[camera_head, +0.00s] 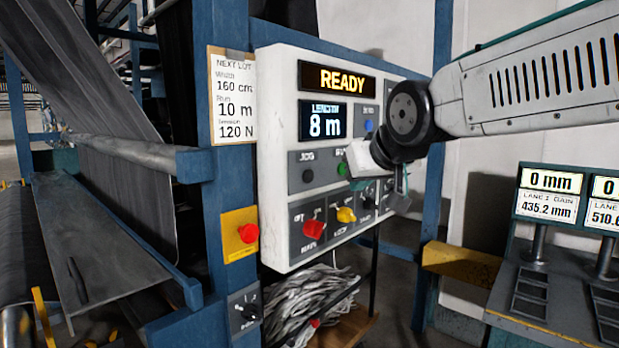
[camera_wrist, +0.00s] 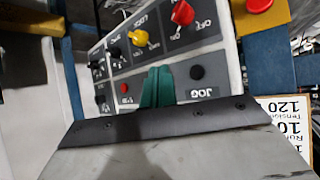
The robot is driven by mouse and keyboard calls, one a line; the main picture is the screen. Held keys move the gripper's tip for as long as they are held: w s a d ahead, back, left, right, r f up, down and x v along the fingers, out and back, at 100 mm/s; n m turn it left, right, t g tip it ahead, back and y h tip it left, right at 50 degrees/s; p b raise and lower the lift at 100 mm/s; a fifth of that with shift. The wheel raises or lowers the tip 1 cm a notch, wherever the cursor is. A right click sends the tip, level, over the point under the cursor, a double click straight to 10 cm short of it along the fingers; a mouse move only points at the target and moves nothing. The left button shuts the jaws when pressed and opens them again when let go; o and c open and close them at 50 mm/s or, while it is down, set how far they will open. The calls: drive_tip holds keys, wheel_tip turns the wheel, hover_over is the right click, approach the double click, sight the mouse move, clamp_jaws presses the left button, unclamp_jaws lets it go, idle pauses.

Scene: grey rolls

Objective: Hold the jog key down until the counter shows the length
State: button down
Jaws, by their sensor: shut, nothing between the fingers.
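The jog key (camera_head: 308,176) is a round black button under the label JOG on the white control panel (camera_head: 271,150). The key also shows in the wrist view (camera_wrist: 197,72), uncovered. The counter (camera_head: 325,120) above it reads LENGTH 8 m. A display (camera_head: 336,78) at the top reads READY. My gripper (camera_head: 353,180) is at the panel, to the right of the jog key and apart from it. Its green fingers (camera_wrist: 158,74) are shut and empty in the wrist view, beside the key. They hide part of the panel there.
A card (camera_head: 232,98) reads NEXT LOT, 160 cm, 10 m and 120 N. A green button (camera_head: 341,169) is beside my gripper. Red (camera_head: 314,229) and yellow (camera_head: 346,215) switches sit below. A red stop button (camera_head: 249,233) is on a yellow box at the left.

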approach(312, 181)
drive_tip(key=shift+w+a+f, duration=0.2)
drive_tip(key=shift+w+f, duration=1.7)
drive_tip(key=shift+w+a, duration=0.1)
idle(0.6)
drive_tip(key=shift+w+a, duration=0.15)
drive_tip(key=shift+a, duration=0.05)
drive_tip(key=shift+w+a, duration=0.25)
drive_tip(key=shift+a, duration=0.1)
idle(2.6)
drive_tip(key=shift+d, duration=0.1)
idle(1.0)
drive_tip(key=shift+s+d, duration=0.5)
drive_tip(key=shift+d, duration=0.05)
drive_tip(key=shift+d, duration=0.1)
